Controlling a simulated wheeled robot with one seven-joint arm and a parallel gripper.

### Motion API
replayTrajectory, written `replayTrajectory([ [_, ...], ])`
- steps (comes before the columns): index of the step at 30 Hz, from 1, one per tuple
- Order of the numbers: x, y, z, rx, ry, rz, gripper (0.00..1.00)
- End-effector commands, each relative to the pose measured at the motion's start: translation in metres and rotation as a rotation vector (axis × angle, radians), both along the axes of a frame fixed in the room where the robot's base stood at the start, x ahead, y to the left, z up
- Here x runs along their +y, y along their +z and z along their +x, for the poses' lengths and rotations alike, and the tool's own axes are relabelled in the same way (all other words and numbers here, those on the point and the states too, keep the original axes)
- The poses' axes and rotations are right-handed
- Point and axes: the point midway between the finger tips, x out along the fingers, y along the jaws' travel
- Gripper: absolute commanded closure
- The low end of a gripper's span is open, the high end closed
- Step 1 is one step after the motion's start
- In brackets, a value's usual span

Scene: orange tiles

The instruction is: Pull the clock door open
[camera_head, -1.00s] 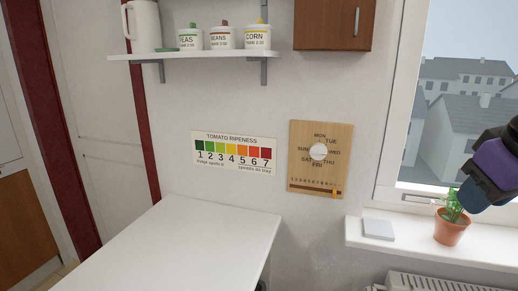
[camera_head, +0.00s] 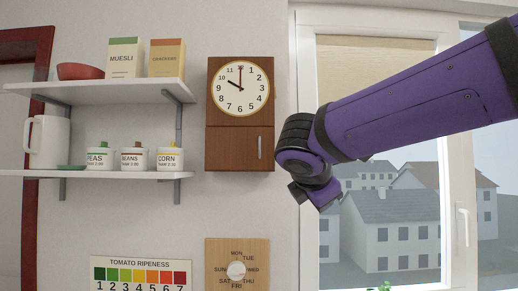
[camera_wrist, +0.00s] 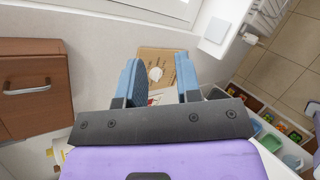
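The wall clock (camera_head: 240,88) is a brown wooden box with a round white face. Its closed lower door (camera_head: 230,150) has a vertical silver handle (camera_head: 259,147) near the right edge. In the wrist view the wooden door (camera_wrist: 30,115) and its handle (camera_wrist: 27,89) are at the left, beside and outside the fingers. My gripper (camera_wrist: 158,78) has two blue fingers spread apart with nothing between them. In the head view my purple arm comes in from the right and ends just right of the clock; the fingers cannot be made out there.
Shelves (camera_head: 100,88) with jars and boxes are left of the clock. A window (camera_head: 385,225) is at the right. A weekday board (camera_head: 237,262) and a tomato ripeness chart (camera_head: 141,273) hang below. Bare wall lies between clock and window frame.

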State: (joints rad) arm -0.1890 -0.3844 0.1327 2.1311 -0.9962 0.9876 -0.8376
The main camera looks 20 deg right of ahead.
Motion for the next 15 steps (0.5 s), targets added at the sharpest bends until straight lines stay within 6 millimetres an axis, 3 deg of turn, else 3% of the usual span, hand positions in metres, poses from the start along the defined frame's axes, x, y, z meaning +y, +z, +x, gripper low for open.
replayTrajectory([
  [1, 0.014, 0.016, 0.021, 0.016, 0.080, -0.133, 0.68],
  [6, 0.060, 0.069, 0.073, 0.055, 0.284, -0.583, 0.68],
  [12, 0.102, 0.107, 0.105, 0.070, 0.387, -0.915, 0.68],
  [15, 0.111, 0.114, 0.110, 0.072, 0.400, -0.980, 0.68],
])
